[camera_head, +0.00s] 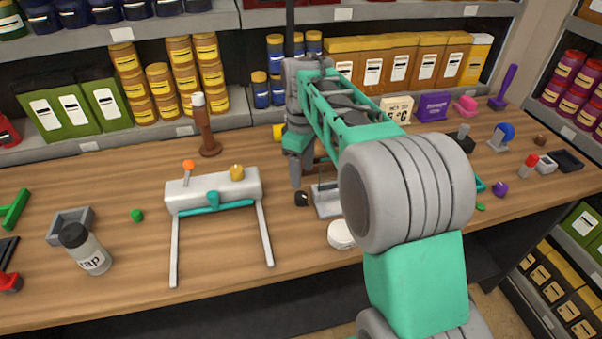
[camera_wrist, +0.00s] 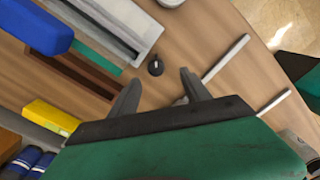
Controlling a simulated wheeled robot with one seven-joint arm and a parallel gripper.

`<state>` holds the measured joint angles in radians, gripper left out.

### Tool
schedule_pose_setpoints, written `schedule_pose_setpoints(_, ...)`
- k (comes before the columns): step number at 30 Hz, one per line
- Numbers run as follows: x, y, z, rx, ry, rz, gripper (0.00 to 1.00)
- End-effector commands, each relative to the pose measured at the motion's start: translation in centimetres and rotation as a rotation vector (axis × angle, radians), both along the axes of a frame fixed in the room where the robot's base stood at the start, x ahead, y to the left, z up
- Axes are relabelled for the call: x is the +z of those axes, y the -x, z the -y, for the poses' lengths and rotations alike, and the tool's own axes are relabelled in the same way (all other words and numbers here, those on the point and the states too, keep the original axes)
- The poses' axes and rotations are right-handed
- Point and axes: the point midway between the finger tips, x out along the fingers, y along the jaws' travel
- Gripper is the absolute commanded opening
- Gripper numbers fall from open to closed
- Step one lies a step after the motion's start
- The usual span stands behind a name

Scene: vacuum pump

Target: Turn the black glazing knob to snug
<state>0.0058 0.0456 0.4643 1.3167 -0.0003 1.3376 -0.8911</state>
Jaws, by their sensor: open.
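The small black knob (camera_head: 302,199) sits low at the table, just left of a pale grey frame-like tray (camera_head: 325,207). In the wrist view the black knob (camera_wrist: 155,66) shows a white pointer mark and lies just beyond the fingertips, between their two lines. My gripper (camera_head: 300,172) hangs pointing down just behind and above the knob. In the wrist view my gripper (camera_wrist: 158,88) has its fingers well apart with nothing between them. I cannot tell the exact height gap to the knob.
A white body with two long bar legs (camera_head: 213,190), an orange knob and a yellow knob stands left. A white round piece (camera_head: 341,234) lies in front of the tray. In the wrist view a blue block (camera_wrist: 35,25) and yellow block (camera_wrist: 50,117) are left.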

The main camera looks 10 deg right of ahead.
Motion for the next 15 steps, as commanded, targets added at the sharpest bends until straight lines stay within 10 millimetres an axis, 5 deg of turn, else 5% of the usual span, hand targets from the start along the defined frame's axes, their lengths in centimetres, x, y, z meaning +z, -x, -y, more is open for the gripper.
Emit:
schedule_pose_setpoints(8, -2.6, -1.1, -0.1, -0.006, 0.001, 0.021, 0.55)
schedule_pose_setpoints(15, -7.0, -1.0, -0.2, -0.004, 0.000, 0.019, 0.55)
